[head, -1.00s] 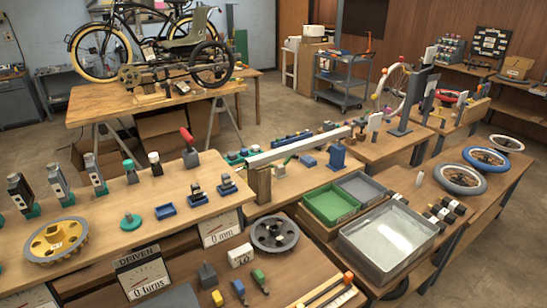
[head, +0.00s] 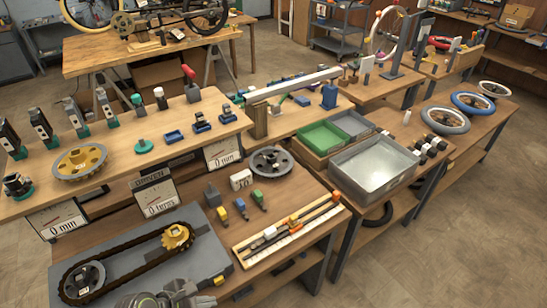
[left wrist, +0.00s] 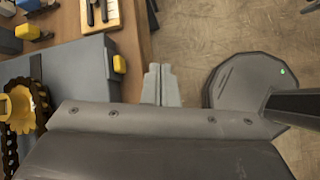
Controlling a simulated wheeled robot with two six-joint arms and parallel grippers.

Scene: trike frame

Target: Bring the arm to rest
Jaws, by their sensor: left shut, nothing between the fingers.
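My left gripper (head: 168,298) shows only partly at the bottom edge of the head view, in front of the grey chain-drive board (head: 205,262). In the left wrist view its pale fingers (left wrist: 160,84) are together with nothing between them, beside the table edge and above the floor. They look apart from the board, whose yellow sprocket (left wrist: 18,108) shows at left. My right gripper is not in view.
The near bench holds the chain board, a tray of rods (head: 290,232), small coloured blocks and a grey wheel (head: 271,162). A metal tray (head: 372,168) and green bin (head: 322,138) stand right of it. The floor (head: 450,250) at right is open.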

